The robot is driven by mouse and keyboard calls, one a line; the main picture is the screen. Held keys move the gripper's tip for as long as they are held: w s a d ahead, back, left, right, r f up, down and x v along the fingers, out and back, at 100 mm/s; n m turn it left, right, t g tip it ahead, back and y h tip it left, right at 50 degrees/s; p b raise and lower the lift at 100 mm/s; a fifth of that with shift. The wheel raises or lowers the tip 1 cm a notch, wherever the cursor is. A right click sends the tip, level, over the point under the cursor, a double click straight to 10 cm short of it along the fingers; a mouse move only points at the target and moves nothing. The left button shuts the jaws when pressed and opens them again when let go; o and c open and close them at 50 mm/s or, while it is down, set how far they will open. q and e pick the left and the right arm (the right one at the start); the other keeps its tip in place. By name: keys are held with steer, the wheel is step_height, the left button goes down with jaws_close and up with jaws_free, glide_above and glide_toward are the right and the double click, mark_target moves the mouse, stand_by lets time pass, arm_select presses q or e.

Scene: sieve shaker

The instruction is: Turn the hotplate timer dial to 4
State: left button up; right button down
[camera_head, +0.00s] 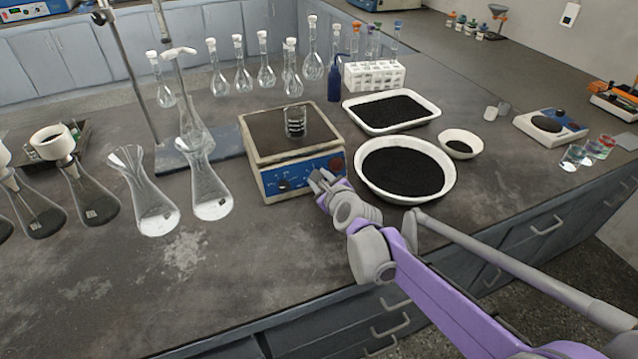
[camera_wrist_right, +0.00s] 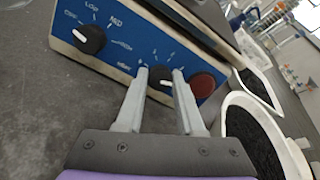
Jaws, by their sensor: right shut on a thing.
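The hotplate (camera_head: 270,186) is a white box with a blue front panel and a dark top. In the right wrist view, its panel (camera_wrist_right: 120,50) has a black heat knob (camera_wrist_right: 88,39) marked off, low, mid and high. To its right is the black timer dial (camera_wrist_right: 160,84), with a white pointer mark. My right gripper (camera_wrist_right: 160,74) is shut on the timer dial, one finger on each side. The dial's numbers are too small or covered to read. In the head view, my right gripper (camera_head: 320,181) is at the panel's right half. My left gripper is not in view.
A beaker (camera_head: 295,121) with dark contents stands on the hotplate. A red button (camera_wrist_right: 202,86) is close to the right finger. A round white dish (camera_head: 365,185) of black grains is just right of the hotplate. Glass flasks (camera_head: 210,190) stand to its left.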

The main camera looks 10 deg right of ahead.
steer(key=shift+m+b, duration=0.7)
steer(key=shift+m, duration=1)
steer(key=c, duration=0.5)
jaws_free()
steer(key=p+v, duration=0.2)
steer(key=v, duration=0.8)
steer(key=shift+s+r, duration=0.2)
steer(key=shift+s, duration=0.15)
